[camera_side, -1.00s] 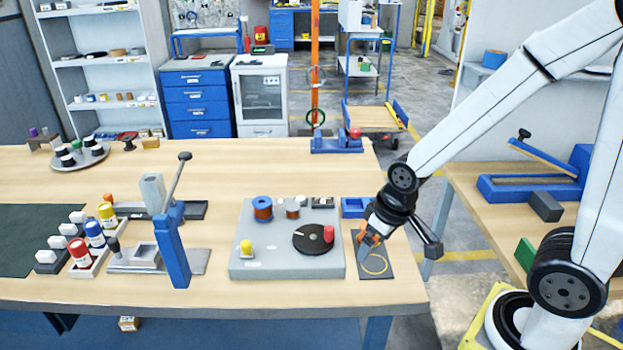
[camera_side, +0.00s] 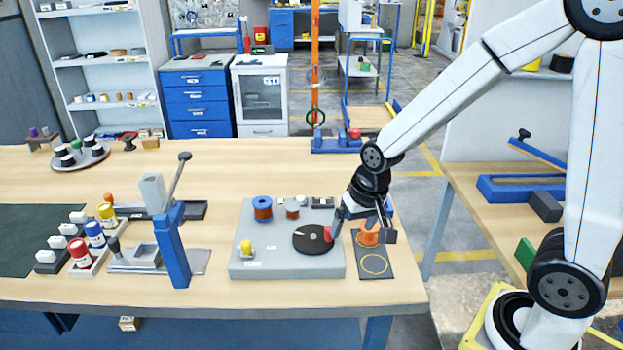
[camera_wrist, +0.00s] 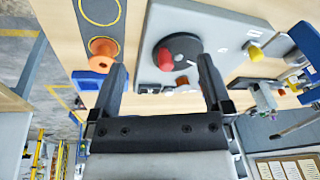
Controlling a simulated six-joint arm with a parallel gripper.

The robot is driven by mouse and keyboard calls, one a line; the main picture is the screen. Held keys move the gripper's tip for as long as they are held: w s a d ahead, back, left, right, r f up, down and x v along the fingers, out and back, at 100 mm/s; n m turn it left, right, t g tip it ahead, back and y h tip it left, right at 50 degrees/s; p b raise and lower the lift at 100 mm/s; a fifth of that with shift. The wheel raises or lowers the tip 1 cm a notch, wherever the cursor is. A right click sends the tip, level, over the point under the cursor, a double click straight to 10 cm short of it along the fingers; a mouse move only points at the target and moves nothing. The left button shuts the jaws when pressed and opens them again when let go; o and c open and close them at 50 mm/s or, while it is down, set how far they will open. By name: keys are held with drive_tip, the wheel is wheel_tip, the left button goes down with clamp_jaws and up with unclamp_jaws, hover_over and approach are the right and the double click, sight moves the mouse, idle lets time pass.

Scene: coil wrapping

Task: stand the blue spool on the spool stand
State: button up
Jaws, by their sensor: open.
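The blue spool (camera_side: 262,204), wound with copper wire, stands upright at the back left of a grey block (camera_side: 285,265). I cannot make it out in the wrist view; a finger may hide it. No part is clearly marked as the spool stand. My gripper (camera_side: 362,232) is open and empty, over the gap between the grey block and a dark plate (camera_side: 376,273) with a yellow ring. In the wrist view my open gripper (camera_wrist: 163,66) has the block beyond its fingers. An orange spool (camera_side: 368,237) stands on the dark plate's back part, also in the wrist view (camera_wrist: 102,55).
The grey block carries a black disc (camera_side: 309,238) with a red knob (camera_side: 328,234), a small copper spool (camera_side: 292,212) and a yellow knob (camera_side: 246,247). A blue lever press (camera_side: 173,250) stands left. The table behind the block is largely clear.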

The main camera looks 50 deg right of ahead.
drive_tip(key=w+m+y, duration=0.1)
drive_tip(key=w+m, duration=0.9)
drive_tip(key=w, duration=0.3)
drive_tip(key=m+y, duration=0.2)
drive_tip(key=m, duration=0.8)
hover_over(263, 204)
drive_tip(key=s+d, duration=0.2)
drive_tip(key=d, duration=0.1)
drive_tip(key=shift+w+a+f+m, duration=0.2)
drive_tip(key=shift+w+f+m, duration=0.25)
drive_tip(key=shift+m, duration=0.25)
drive_tip(key=shift+f, duration=0.15)
drive_tip(key=shift+x, duration=1.2)
drive_tip(key=shift+w+x, duration=0.2)
drive_tip(key=shift+x, duration=2.4)
drive_tip(key=shift+c, duration=0.2)
